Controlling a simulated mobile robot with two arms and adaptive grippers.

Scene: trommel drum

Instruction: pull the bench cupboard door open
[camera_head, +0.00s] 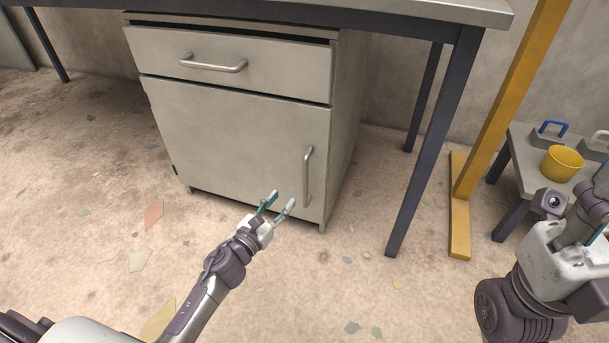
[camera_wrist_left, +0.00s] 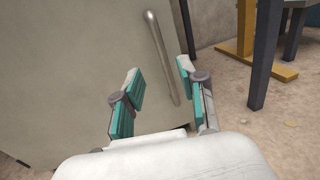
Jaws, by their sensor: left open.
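The cupboard door (camera_head: 235,140) is a grey panel under a drawer and looks closed. Its handle (camera_head: 308,177) is an upright metal bar near the door's right edge. In the left wrist view the handle (camera_wrist_left: 163,58) stands beyond the fingertips, between them and nearer the right finger. My left gripper (camera_head: 281,200) is open and empty, just left of and in front of the handle's lower end. It also shows in the left wrist view (camera_wrist_left: 160,82), with teal pads apart. My right arm is at the right edge of the head view; its fingers cannot be made out.
The drawer (camera_head: 240,62) above the door has a horizontal handle. A dark bench leg (camera_head: 434,145) and a yellow post (camera_head: 505,100) stand to the right. A low table (camera_head: 520,160) holds a yellow pot (camera_head: 562,164). The floor before the door has scattered flat fragments.

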